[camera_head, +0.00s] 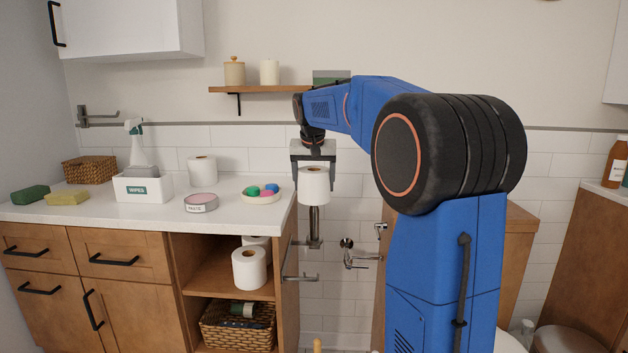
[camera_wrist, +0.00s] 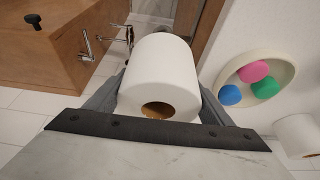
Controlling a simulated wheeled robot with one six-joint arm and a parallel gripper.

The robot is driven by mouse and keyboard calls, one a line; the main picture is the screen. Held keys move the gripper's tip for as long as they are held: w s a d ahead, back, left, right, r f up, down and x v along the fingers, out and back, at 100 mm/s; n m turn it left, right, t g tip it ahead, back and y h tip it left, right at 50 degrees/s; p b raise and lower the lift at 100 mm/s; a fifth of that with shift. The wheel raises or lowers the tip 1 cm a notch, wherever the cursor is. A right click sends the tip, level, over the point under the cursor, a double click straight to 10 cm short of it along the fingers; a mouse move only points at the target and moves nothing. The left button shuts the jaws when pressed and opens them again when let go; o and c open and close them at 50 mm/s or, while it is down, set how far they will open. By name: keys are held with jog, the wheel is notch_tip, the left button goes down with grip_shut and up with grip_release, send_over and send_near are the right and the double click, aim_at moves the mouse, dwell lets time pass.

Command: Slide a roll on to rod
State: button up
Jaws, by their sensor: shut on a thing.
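My gripper (camera_head: 314,178) points down beside the right end of the counter and is shut on a white toilet roll (camera_head: 314,190). In the wrist view the roll (camera_wrist: 160,75) sits between my two fingers (camera_wrist: 155,98), its cardboard core facing the camera. In the head view the roll is upright, with its core about vertical. A dark upright rod (camera_head: 314,225) shows directly below the roll, on a bracket by the cabinet side. The rod's top end meets the roll's lower edge in the picture; whether it enters the core is hidden.
The white counter (camera_head: 240,222) is close on the left, with a dish of coloured soaps (camera_head: 261,196) and another roll (camera_head: 203,170). Spare rolls (camera_head: 249,268) stand on the shelf below. A lower metal holder (camera_head: 300,278) juts from the cabinet side. A wall shelf (camera_head: 262,89) is above.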

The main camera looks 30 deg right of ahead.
jog(key=shift+f, duration=0.15)
jog(key=o, duration=1.2)
jog(key=v, duration=1.7)
jog(key=shift+r, duration=0.25)
jog(key=s+a+f+n+y, duration=0.1)
jog(key=s+a+f, duration=0.4)
jog(key=s+f, duration=0.6)
jog(key=s+a+f+n, duration=0.3)
jog(key=s+a+f, duration=0.2)
jog(key=s+f, duration=0.7)
jog(key=s+a+f+n+t+y, duration=0.1)
jog(key=s+a+f, duration=0.4)
jog(key=s+f, duration=0.7)
jog(key=shift+a+f+n+y, duration=0.15)
jog(key=shift+f+n+y, duration=0.15)
jog(key=shift+n, duration=0.6)
